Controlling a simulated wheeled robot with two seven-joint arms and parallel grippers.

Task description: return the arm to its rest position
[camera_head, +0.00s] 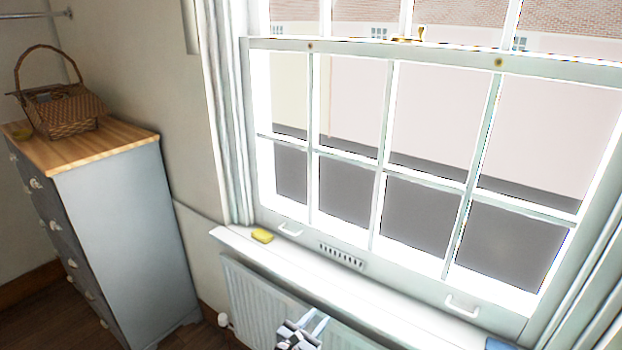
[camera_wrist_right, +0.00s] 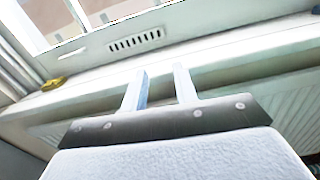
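My right gripper (camera_head: 303,327) shows at the bottom of the head view, in front of the radiator and below the window sill. In the right wrist view its two fingers (camera_wrist_right: 161,88) stand apart with nothing between them, facing the sill and the radiator. It is open and empty. My left gripper is in neither view.
A yellow sponge-like block (camera_head: 262,236) lies on the white sill (camera_head: 330,279); it also shows in the wrist view (camera_wrist_right: 53,84). A blue item (camera_head: 498,344) shows at the lower right. The radiator (camera_head: 255,296) is under the sill. A grey dresser (camera_head: 125,225) with a wicker basket (camera_head: 62,108) stands left.

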